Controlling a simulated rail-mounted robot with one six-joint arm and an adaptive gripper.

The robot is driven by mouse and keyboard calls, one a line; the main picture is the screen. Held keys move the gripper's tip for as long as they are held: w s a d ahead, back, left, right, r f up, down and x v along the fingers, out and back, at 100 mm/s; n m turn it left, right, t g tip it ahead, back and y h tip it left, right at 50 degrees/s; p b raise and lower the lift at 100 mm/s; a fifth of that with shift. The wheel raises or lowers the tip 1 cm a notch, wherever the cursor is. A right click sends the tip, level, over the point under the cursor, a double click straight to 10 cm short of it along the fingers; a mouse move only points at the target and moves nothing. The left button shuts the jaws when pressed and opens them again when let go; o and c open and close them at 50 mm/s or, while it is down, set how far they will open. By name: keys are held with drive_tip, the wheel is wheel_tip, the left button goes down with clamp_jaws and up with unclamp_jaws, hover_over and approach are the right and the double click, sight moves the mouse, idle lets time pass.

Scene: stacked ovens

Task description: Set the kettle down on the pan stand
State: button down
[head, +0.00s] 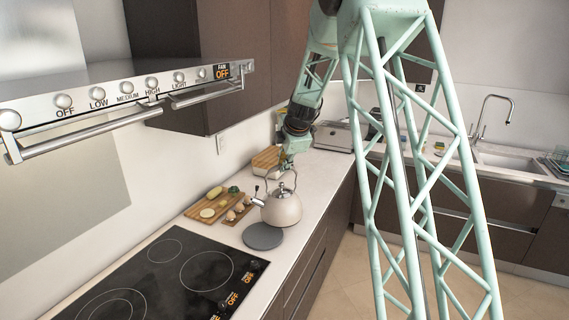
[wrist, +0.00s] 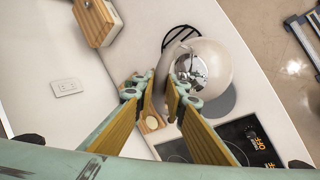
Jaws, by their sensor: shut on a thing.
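A cream kettle (head: 282,208) with a chrome lid hangs by its arched handle from my gripper (head: 287,166). My gripper is shut on the kettle, at the handle. In the wrist view the kettle (wrist: 212,62) is just beyond the fingers (wrist: 160,84), and its lid knob faces the camera. A flat dark grey round shape (head: 263,236) lies on the counter below and in front of the kettle; part of it shows in the wrist view (wrist: 223,102). A black barred ring (wrist: 181,36) lies past the kettle in the wrist view. I cannot tell for sure which is the pan stand.
A black cooktop (head: 170,275) lies nearer the camera. Cutting boards (head: 212,204) with cut food lie left of the kettle. A wooden box (head: 266,159) stands behind. The counter's front edge is close on the kettle's right.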

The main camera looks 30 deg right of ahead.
drive_tip(key=w+d+p, duration=0.2)
drive_tip(key=w+d, duration=0.3)
drive_tip(key=w, duration=0.5)
drive_tip(key=shift+d+f+p, duration=0.15)
drive_tip(key=shift+f+p, duration=0.25)
drive_tip(key=shift+f, duration=0.05)
drive_tip(key=shift+f, duration=0.1)
drive_tip(key=shift+f+p, duration=0.35)
drive_tip(key=shift+f, duration=1.3)
drive_tip(key=c, duration=2.6)
unclamp_jaws()
drive_tip(key=shift+f, duration=0.1)
